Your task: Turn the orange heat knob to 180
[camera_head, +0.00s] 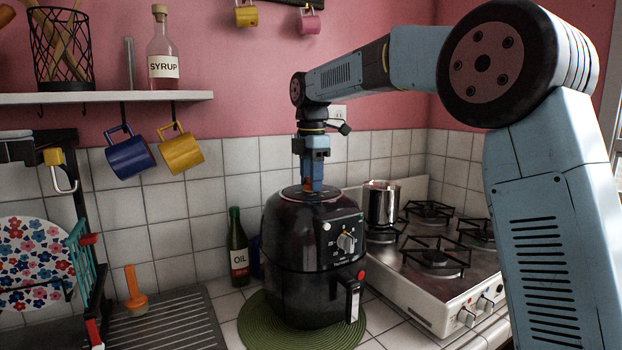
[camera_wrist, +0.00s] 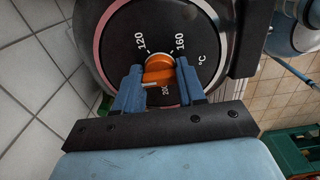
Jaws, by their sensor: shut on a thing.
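The orange heat knob (camera_wrist: 158,70) sits in the middle of a round black dial (camera_wrist: 125,30) with white numbers 120, 160 and 200. The dial is on the top of the black air fryer (camera_head: 300,245). My gripper (camera_wrist: 158,82) has its two blue fingers on either side of the knob and is shut on it. A short pale mark shows on the knob's lower left edge; I cannot tell exactly which value it points at. In the head view my gripper (camera_head: 311,187) points straight down at the fryer top, and only a sliver of the knob shows.
The fryer stands on a green round mat (camera_head: 255,325). An oil bottle (camera_head: 238,250) is left of it. A steel pot (camera_head: 381,205) stands on the stove (camera_head: 420,300) to the right. Mugs (camera_head: 130,157) hang under the shelf (camera_head: 100,98). A dish rack (camera_head: 85,265) is far left.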

